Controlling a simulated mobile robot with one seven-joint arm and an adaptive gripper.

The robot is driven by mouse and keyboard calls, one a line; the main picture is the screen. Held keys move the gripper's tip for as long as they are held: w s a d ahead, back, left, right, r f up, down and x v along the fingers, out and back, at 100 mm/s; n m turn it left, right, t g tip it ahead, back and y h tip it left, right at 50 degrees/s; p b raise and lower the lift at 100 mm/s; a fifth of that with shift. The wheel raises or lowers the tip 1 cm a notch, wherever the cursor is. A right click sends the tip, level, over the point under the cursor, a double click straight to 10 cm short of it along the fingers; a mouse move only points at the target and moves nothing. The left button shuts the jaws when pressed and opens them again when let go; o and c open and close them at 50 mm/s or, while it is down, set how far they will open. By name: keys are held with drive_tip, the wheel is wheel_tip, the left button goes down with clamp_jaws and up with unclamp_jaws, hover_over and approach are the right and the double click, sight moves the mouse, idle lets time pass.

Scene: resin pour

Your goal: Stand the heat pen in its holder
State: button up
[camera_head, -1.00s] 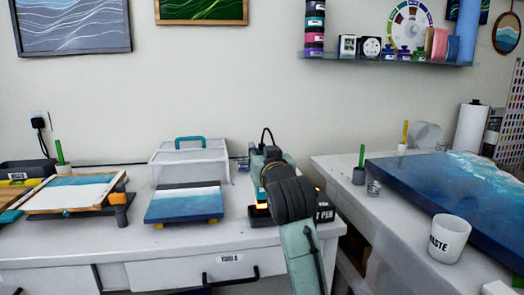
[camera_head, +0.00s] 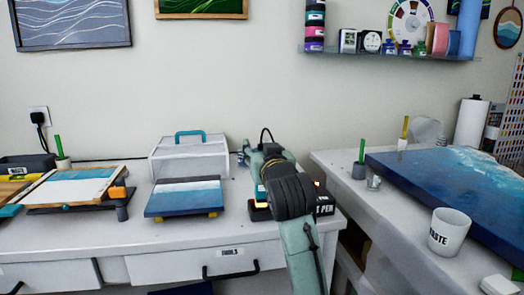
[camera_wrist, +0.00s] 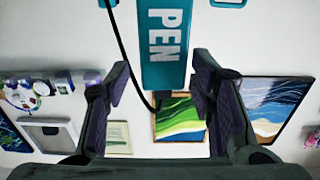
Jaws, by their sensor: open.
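The heat pen (camera_wrist: 165,60) is a teal bar lettered PEN, with a black cord at its end. In the wrist view it reaches in from the top edge, between the two fingers, with gaps on both sides. My gripper (camera_wrist: 160,95) is open around it. In the head view, my gripper and wrist hide most of the pen, and a cord loops up above them. The dark holder (camera_head: 325,205), lettered T PEN on its visible part, stands on the white bench below my gripper. The pen's lower end is hidden, so its seating in the holder cannot be seen.
A blue and white panel (camera_head: 184,198) lies left of the holder, before a translucent box (camera_head: 190,157). A framed panel (camera_head: 80,187) is farther left. On the right bench are a WASTE cup (camera_head: 449,233) and a large blue panel (camera_head: 455,190).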

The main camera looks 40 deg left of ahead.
drive_tip(key=v, duration=1.2)
idle(0.7)
